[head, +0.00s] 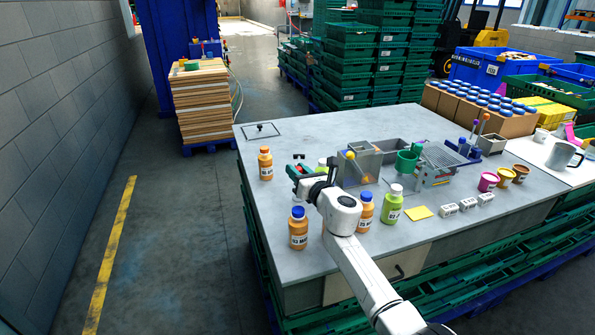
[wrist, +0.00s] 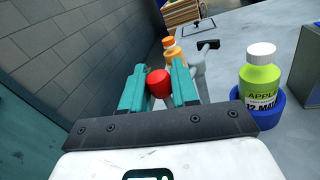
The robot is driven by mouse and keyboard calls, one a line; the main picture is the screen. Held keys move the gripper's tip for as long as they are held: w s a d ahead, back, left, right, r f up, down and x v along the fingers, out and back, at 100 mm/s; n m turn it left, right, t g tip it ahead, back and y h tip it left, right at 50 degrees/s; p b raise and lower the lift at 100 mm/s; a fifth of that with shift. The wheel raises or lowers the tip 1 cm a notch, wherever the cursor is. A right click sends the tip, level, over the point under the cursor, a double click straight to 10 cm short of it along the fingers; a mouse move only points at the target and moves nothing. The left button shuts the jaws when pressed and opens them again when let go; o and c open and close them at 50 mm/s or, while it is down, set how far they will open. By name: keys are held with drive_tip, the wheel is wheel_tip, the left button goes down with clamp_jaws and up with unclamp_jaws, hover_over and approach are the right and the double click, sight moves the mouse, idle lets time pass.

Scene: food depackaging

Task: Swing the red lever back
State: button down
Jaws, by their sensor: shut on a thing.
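The red lever shows as a round red knob (wrist: 159,84) between the teal fingers of my gripper (wrist: 158,86) in the wrist view. The fingers are shut on the knob, one on each side.
An orange bottle (head: 265,163) stands behind my gripper. A blue-capped orange bottle (head: 298,229) and a green bottle (head: 391,205) stand nearer the front. A grey hopper unit (head: 361,168) is to the right. The table's back left (head: 290,142) is mostly clear.

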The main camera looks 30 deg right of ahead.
drive_tip(key=shift+d, duration=0.1)
drive_tip(key=c, duration=0.9)
unclamp_jaws()
drive_tip(key=s+p, duration=0.1)
drive_tip(key=s, duration=0.2)
drive_tip(key=s+p, duration=0.1)
drive_tip(key=s, duration=0.3)
drive_tip(key=s+p, duration=0.2)
drive_tip(key=s, duration=0.1)
drive_tip(key=shift+s+a, duration=0.4)
